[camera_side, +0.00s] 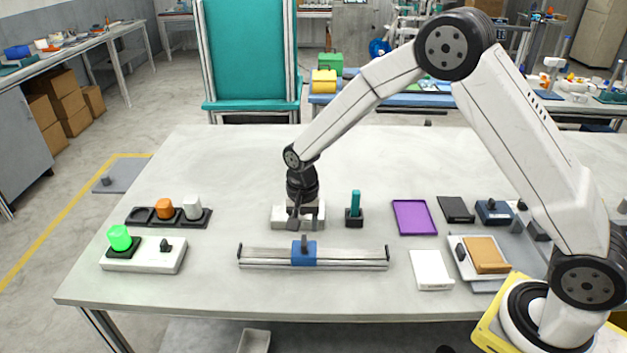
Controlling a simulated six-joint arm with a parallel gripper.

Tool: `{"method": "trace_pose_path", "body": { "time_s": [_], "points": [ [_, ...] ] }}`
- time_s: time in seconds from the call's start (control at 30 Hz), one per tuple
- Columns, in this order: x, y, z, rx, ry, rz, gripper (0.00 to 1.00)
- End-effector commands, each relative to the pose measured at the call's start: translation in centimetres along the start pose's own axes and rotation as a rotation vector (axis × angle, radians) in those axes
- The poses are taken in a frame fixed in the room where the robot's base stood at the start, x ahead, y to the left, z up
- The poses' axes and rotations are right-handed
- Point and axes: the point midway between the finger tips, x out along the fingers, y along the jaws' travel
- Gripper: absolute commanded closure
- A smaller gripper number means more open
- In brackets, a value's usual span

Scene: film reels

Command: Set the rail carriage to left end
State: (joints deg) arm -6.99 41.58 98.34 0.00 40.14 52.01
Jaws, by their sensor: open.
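The rail (345,256) lies across the front middle of the white table, with a dark stop at each end. Its blue carriage (304,256) has a dark upright knob (304,242) and stands a little left of the rail's middle. My gripper (294,222) is open and points down just behind the rail, in front of a white block and slightly left of the carriage. It looks apart from the knob. The gap between its fingers is hard to make out at this size.
A white block (279,217) is partly hidden behind my gripper. A teal peg in a dark holder (354,217) stands to its right. A white box with a green lamp (120,238) is at left. A purple tray (413,217) is at right. The table's front strip is clear.

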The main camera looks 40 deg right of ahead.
Motion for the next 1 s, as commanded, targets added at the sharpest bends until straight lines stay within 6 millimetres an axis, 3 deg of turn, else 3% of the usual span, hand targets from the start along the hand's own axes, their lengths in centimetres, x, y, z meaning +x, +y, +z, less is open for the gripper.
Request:
{"method": "trace_pose_path", "body": {
  "time_s": [0.4, 0.87, 0.93, 1.0],
  "points": [
    [4.6, 0.0, 0.0, -0.001, 0.000, 0.000, 0.46],
    [5.5, 0.0, 0.0, 0.000, 0.001, -0.001, 0.46],
    [5.5, 0.0, 0.0, -0.001, 0.001, -0.001, 0.61],
    [5.5, 0.0, 0.0, -0.001, 0.001, -0.001, 0.84]
  ]
}}
